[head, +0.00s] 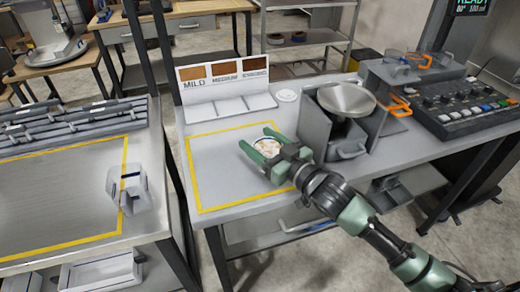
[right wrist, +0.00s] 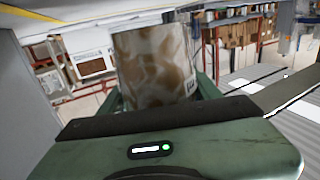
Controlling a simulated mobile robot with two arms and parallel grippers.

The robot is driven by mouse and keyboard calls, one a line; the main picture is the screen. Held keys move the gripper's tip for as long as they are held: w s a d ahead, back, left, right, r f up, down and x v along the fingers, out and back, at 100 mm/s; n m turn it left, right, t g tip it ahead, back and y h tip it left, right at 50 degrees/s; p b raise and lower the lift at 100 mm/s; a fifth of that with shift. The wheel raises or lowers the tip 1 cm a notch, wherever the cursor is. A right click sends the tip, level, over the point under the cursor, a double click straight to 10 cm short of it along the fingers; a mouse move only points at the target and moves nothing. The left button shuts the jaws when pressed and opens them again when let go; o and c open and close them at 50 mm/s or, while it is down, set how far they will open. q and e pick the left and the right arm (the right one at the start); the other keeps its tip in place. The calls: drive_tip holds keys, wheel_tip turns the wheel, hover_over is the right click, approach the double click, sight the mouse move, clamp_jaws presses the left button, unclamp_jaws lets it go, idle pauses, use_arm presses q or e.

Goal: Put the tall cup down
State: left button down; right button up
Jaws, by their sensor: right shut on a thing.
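My right gripper (head: 262,145) is shut on a cup (head: 268,147) with a brown and white mottled side. In the head view I see the cup from above, between the green fingers, over the right part of the yellow-outlined area on the white counter (head: 215,170). In the right wrist view the cup (right wrist: 155,65) stands roughly upright between the fingers, its lower part hidden by the gripper body. I cannot tell whether its base touches the counter. My left gripper is not in view.
Behind the outlined area stands a rack (head: 222,92) labelled MILD, MEDIUM and STRONG. A dispenser with a round metal pan (head: 346,99) is to the right, beside a control panel (head: 460,105). A clear-grey holder (head: 130,190) sits on the left table. The outlined area's left part is clear.

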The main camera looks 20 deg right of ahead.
sight(260, 150)
drive_tip(key=shift+f, duration=1.4)
drive_tip(key=o, duration=1.6)
drive_tip(key=shift+f, duration=0.15)
drive_tip(key=shift+s+d, duration=0.1)
drive_tip(key=shift+s, duration=0.2)
drive_tip(key=b+v, duration=0.1)
drive_tip(key=v, duration=0.9)
drive_tip(key=shift+s+d+b, duration=0.3)
drive_tip(key=shift+s+d, duration=0.05)
drive_tip(key=shift+s, duration=0.3)
